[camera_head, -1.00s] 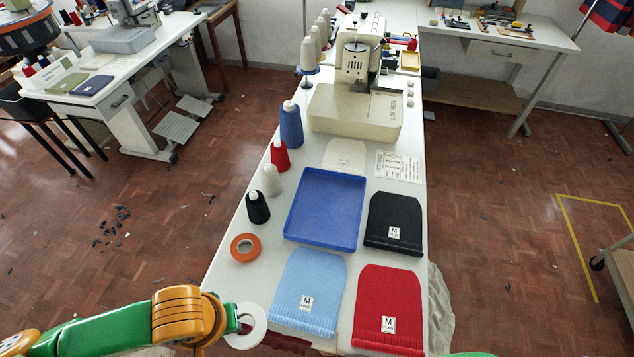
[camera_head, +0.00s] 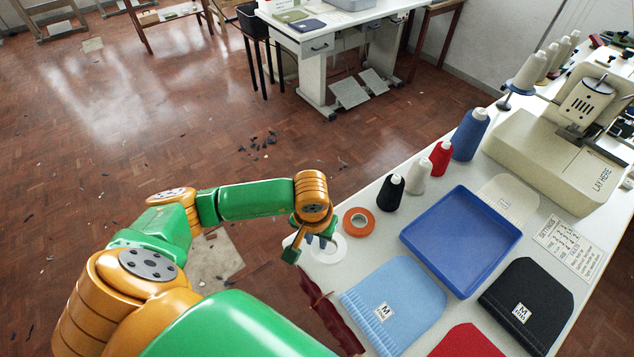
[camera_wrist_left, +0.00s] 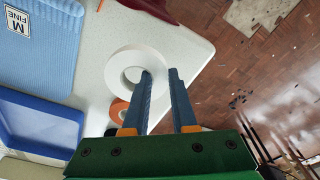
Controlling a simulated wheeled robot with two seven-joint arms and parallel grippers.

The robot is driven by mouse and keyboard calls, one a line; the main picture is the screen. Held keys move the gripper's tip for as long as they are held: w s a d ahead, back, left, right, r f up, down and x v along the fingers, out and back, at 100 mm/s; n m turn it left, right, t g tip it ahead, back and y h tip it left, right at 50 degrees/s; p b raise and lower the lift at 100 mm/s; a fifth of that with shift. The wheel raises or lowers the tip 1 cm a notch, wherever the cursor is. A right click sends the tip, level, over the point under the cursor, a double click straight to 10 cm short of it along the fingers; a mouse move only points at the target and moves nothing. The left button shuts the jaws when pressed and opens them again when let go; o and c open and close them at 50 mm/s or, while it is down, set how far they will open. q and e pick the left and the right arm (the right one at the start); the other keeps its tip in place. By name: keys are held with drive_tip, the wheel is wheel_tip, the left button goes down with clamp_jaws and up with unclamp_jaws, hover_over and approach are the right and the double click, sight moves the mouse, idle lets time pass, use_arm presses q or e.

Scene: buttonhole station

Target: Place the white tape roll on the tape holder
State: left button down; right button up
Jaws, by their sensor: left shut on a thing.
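The white tape roll (camera_head: 334,249) is at the near left corner of the white table (camera_head: 420,148). My left gripper (camera_head: 318,241) is shut on its rim. In the left wrist view the roll (camera_wrist_left: 127,68) shows as a flat white ring, with one finger in its hole and the other outside the rim of the ring. I cannot tell whether the roll touches the table. An orange ring with a grey centre (camera_head: 359,222) lies just beyond it, partly hidden behind the roll and fingers in the wrist view. I cannot pick out a tape holder clearly. My right gripper is out of view.
Black (camera_head: 390,193), white, red and blue thread cones line the left table edge. A blue tray (camera_head: 462,240) is right of the orange ring. Light blue (camera_head: 395,305), black and red knit pieces lie nearer. A sewing machine (camera_head: 560,150) stands at the back right.

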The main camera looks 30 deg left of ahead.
sight(316, 243)
use_arm(q)
wheel_tip(316, 243, down, 4)
drive_tip(key=shift+r+b, duration=0.2)
drive_tip(key=shift+b, duration=0.7)
drive_tip(key=shift+a+r, duration=0.1)
drive_tip(key=shift+r, duration=0.1)
drive_tip(key=shift+w+f, duration=0.1)
drive_tip(key=shift+f, duration=0.1)
drive_tip(key=c, duration=0.7)
unclamp_jaws()
drive_tip(key=shift+r, duration=0.1)
